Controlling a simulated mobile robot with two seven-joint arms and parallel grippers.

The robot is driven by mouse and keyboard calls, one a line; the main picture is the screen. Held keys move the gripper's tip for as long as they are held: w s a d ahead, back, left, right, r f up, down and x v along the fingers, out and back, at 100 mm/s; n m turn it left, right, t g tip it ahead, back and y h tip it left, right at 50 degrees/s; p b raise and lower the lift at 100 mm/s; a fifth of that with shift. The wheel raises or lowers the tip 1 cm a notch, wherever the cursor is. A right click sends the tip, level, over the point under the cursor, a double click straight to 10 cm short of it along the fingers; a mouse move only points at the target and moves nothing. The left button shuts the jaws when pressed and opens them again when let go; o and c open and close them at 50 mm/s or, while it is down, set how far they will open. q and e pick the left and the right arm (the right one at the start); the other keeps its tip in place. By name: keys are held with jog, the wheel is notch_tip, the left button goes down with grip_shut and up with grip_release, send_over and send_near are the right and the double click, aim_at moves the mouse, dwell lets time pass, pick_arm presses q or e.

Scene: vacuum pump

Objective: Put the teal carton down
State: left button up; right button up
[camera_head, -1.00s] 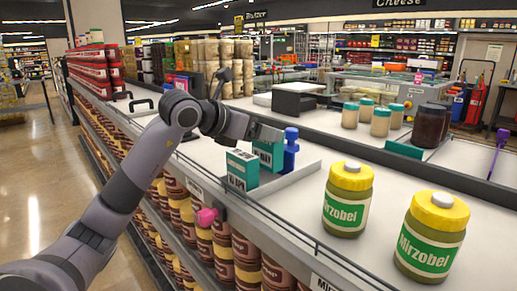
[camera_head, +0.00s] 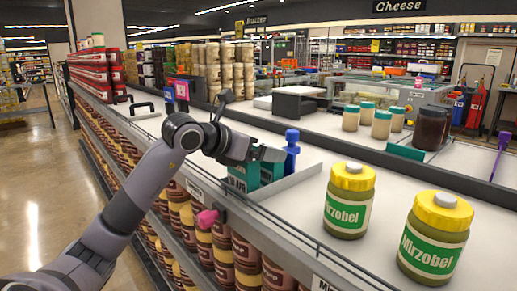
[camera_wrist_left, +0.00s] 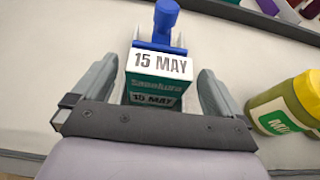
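Two teal cartons stand close together in a shallow white tray (camera_head: 300,177). The left carton (camera_head: 238,180) and the other teal carton (camera_head: 271,173) are partly covered by my gripper in the head view. In the left wrist view a white "15 MAY" top (camera_wrist_left: 160,64) and teal front show, with a second "15 MAY" label (camera_wrist_left: 153,99) nearer. My left gripper (camera_head: 268,153) is just above the cartons. Its fingers (camera_wrist_left: 152,88) are spread on both sides, with visible gaps to the carton. My right gripper is not in view.
A blue knobbed object (camera_head: 292,150) stands right behind the cartons, and also shows in the left wrist view (camera_wrist_left: 166,18). Yellow-lidded jars (camera_head: 348,205) stand on the counter at right.

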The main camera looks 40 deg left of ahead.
pick_arm(q)
jog(key=d+b+v, duration=0.1)
jog(key=b+v, duration=0.1)
jog(key=v, duration=1)
jog(key=shift+a+b, duration=0.3)
jog(key=shift+a, duration=0.15)
jog(key=shift+r, duration=0.1)
